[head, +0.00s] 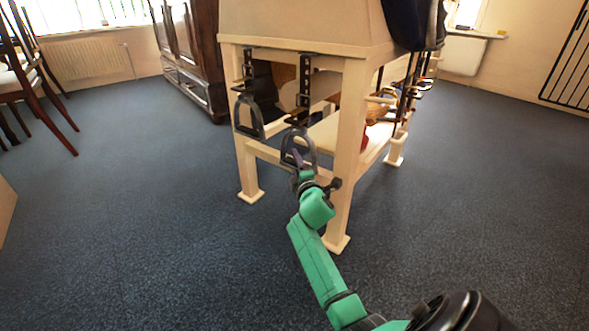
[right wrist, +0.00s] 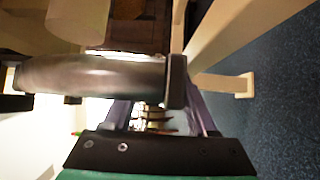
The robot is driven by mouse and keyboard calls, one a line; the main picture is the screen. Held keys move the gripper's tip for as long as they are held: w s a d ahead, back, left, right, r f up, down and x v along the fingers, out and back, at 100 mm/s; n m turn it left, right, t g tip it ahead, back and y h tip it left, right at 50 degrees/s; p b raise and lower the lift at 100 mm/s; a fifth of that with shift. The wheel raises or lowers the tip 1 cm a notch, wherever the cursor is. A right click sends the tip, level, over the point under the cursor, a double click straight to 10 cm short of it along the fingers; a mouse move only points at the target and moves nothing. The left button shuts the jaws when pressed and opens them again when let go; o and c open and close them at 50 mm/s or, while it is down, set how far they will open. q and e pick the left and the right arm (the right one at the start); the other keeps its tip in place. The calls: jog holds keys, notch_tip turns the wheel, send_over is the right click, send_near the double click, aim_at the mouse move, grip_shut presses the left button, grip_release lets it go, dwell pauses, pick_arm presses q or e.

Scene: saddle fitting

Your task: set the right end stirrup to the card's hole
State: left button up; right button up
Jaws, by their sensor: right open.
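Two dark stirrups hang on punched straps from the end of a cream wooden stand. The right end stirrup (head: 313,150) hangs low from its strap (head: 305,75), which shows a row of holes. The left stirrup (head: 240,112) hangs a little higher. My right gripper (head: 298,162) is at the lower part of the right stirrup. In the right wrist view my gripper (right wrist: 160,108) has its purple fingers apart, with the dark stirrup (right wrist: 90,76) across the view just beyond them. I cannot tell whether they touch. No card can be made out. My left gripper is out of view.
The stand's front leg (head: 345,165) is close to the right of my right arm. A dark cabinet (head: 195,60) stands behind left.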

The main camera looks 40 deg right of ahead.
jog(key=shift+w+d, duration=0.25)
jog(key=shift+w, duration=0.25)
grip_shut()
dwell(1.1)
